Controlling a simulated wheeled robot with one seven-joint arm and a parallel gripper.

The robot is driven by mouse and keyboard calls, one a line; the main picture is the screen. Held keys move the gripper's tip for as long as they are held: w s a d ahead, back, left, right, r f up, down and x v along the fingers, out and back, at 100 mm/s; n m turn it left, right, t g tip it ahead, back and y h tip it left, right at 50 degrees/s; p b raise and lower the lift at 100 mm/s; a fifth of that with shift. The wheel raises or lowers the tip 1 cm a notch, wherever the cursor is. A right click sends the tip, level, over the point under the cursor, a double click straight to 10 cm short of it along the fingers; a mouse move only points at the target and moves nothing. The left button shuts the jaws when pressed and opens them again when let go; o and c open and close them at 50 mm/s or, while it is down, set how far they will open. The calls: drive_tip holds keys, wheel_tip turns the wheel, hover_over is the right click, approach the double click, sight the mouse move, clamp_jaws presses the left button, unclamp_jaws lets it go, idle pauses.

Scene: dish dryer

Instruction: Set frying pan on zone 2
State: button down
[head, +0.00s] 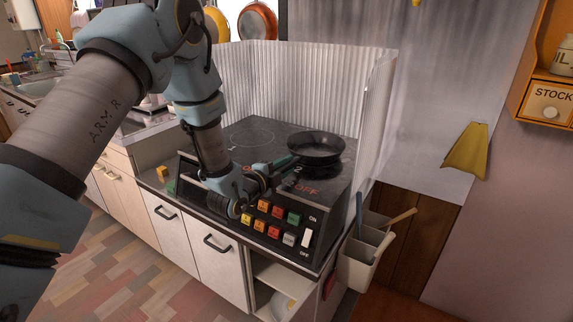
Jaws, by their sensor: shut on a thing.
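My gripper (268,173) is shut on the pan's handle, at the front of the cooktop. The pan covers most of zone 2. A ring marking another zone (250,138) at the back left is empty.
A corrugated metal splash guard (300,85) stands behind and right of the cooktop. The front panel has several coloured buttons (264,206) and a white switch (306,238). A utensil holder (366,250) hangs at the right side.

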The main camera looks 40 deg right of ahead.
idle(0.3)
drive_tip(key=c, duration=0.7)
unclamp_jaws()
drive_tip(key=shift+a+r, duration=0.1)
drive_tip(key=b+v, duration=0.3)
drive_tip(key=v, duration=0.9)
